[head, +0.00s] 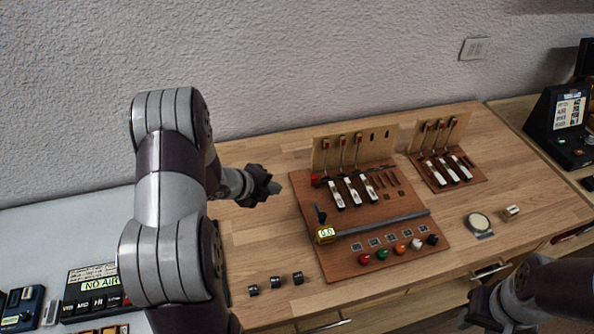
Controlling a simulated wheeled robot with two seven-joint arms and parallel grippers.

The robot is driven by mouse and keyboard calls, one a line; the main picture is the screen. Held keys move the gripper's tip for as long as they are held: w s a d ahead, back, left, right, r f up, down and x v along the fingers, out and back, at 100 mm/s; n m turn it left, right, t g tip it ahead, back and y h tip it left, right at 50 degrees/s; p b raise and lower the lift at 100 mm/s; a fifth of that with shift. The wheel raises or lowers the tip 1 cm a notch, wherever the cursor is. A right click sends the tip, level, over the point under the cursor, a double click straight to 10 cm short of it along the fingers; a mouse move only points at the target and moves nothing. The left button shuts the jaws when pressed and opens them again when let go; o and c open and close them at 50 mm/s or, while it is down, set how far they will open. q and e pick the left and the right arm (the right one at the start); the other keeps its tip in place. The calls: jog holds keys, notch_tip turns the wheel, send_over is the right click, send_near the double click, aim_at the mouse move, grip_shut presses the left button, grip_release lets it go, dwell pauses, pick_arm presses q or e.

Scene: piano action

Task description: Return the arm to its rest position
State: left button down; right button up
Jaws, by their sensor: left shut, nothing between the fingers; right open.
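My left arm rises at the left of the head view and bends down to my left gripper (270,188). That gripper is shut and empty, held over the wooden desk (262,232), left of the larger piano-action board (322,262). It appears apart from the board. The board carries white keys, red-tipped hammers, a yellow display box on a rail and several coloured buttons. My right gripper (474,314) is at the lower right edge, in front of the desk's drawers. It is open and empty, and partly cut off by the frame.
A smaller key board (462,182) stands behind right. A round pale disc (480,222) and a small block (510,212) lie near the right front. Several black knobs (276,282) sit at the front left. A dark console (558,125) stands far right; labelled devices (92,290) are at lower left.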

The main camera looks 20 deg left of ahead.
pick_arm(q)
jog(key=s+a+f+n+g+y, duration=0.25)
jog(key=s+a+n+y, duration=0.3)
jog(key=n, duration=0.65)
jog(key=s+d+r+n+g, duration=0.3)
jog(key=s+d+n+g, duration=0.1)
jog(key=s+n, duration=0.25)
jog(key=s+d+r+n+h, duration=0.1)
jog(key=s+d+r+n, duration=0.1)
jog(key=d, duration=0.5)
jog(key=s+d+r+n, duration=0.2)
jog(key=s+d+r, duration=0.2)
jog(key=d, duration=0.3)
jog(key=shift+d+r+g+h, duration=0.3)
jog(key=shift+r+g+h, duration=0.05)
jog(key=shift+g, duration=0.1)
jog(key=shift+s+d, duration=0.15)
jog(key=shift+s, duration=0.05)
